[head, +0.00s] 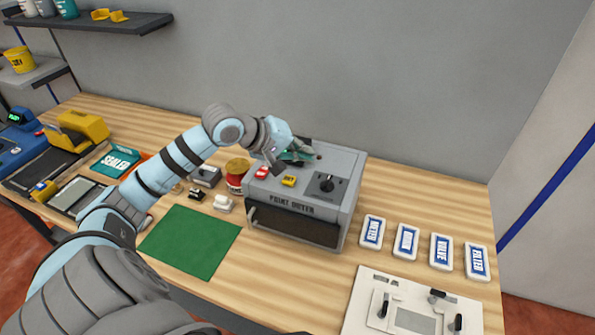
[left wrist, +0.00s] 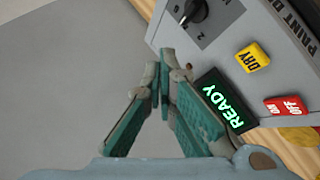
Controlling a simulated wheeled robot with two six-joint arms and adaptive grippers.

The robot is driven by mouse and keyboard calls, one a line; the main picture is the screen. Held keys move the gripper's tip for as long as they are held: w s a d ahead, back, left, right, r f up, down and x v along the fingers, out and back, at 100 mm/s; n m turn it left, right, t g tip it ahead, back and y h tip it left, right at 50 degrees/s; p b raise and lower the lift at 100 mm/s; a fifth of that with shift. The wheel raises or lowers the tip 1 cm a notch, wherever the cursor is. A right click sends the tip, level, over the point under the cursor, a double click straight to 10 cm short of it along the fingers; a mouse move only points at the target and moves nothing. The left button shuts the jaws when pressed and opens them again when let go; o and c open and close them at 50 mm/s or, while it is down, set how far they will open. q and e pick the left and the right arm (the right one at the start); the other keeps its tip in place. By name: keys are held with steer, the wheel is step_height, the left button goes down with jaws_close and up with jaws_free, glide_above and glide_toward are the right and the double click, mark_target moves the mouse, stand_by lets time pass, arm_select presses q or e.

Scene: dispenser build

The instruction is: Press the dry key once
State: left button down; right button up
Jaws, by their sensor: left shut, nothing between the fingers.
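The grey paint dryer (head: 344,166) stands at the middle of the bench, its dark front window closed. Its yellow dry key (head: 289,181) is on the top panel; in the left wrist view the key (left wrist: 252,57) reads DRY and is uncovered. A green READY display (left wrist: 225,100) and a red on/off switch (left wrist: 284,106) are beside it. My left gripper (head: 310,156) is over the rear of the dryer top, shut and empty. In the left wrist view its closed fingertips (left wrist: 160,78) are left of the key, apart from it. My right gripper is out of view.
A black knob (head: 327,184) stands up right of the key. Several labelled white cards (head: 407,242) and a white board with black fittings (head: 365,310) are to the right. A green mat (head: 190,242) and a red jar (head: 237,178) are left of the dryer.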

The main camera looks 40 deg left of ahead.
arm_select(q)
steer(key=a+r+m+y, duration=0.1)
steer(key=a+r+y, duration=0.15)
steer(key=a, duration=0.35)
steer(key=b, duration=0.5)
glide_above(286, 178)
steer(key=shift+g, duration=0.3)
step_height(286, 178, down, 9)
steer(key=shift+f, duration=0.1)
steer(key=shift+f+b, duration=0.45)
steer(key=shift+b, duration=0.3)
steer(key=shift+f+b, duration=0.4)
steer(key=shift+b, duration=0.3)
steer(key=shift+f+b, duration=0.45)
steer(key=shift+b, duration=0.15)
stand_by(0.6)
steer(key=shift+r, duration=0.1)
steer(key=shift+r+p, duration=0.45)
steer(key=shift+r, duration=0.35)
